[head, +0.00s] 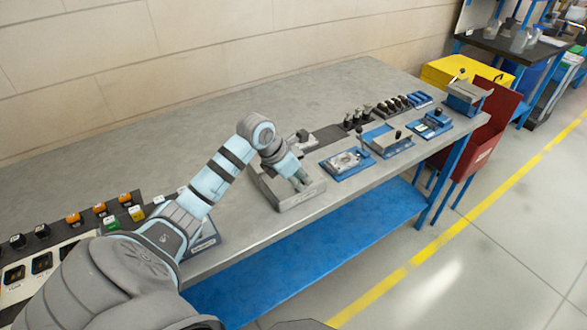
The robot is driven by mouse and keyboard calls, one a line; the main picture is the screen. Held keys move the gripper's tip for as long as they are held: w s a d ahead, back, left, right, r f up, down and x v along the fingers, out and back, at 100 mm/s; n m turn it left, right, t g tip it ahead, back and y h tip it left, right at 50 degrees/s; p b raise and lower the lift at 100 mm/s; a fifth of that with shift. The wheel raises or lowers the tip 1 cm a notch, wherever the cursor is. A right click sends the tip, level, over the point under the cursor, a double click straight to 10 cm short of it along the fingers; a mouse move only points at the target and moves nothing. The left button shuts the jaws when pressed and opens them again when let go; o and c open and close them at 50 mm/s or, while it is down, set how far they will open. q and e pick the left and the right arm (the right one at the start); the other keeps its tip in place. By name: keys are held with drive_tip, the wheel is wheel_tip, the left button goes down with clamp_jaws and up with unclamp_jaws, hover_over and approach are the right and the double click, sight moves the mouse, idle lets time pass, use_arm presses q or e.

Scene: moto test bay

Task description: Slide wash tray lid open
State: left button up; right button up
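The grey wash tray (302,198) sits near the front edge of the bench, at the centre of the head view. A flat grey lid with a dark knob (303,136) shows at its back, partly hidden by my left arm. The front of the tray looks uncovered. My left gripper (301,182) points down over the front part of the tray, in front of the knob and apart from it. Its fingers are small and seen from behind, so I cannot tell whether they are open or touch the tray. My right gripper is out of view.
A switch panel (42,262) is at left. The back of the bench (200,135) is clear.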

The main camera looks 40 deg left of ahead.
use_arm(q)
drive_tip(key=shift+w+a+b, duration=0.4)
drive_tip(key=shift+a+b, duration=0.25)
drive_tip(key=shift+a, duration=0.8)
drive_tip(key=shift+w+a+b, duration=0.45)
drive_tip(key=shift+a+b, duration=0.2)
drive_tip(key=shift+a, duration=0.75)
drive_tip(key=shift+w+a+b, duration=0.4)
drive_tip(key=shift+a+b, duration=0.25)
drive_tip(key=shift+a, duration=0.8)
clamp_jaws()
drive_tip(key=o, duration=0.7)
unclamp_jaws()
drive_tip(key=shift+a, duration=0.1)
wheel_tip(320, 180, up, 7)
drive_tip(key=p, duration=0.6)
drive_tip(key=shift+p, duration=0.3)
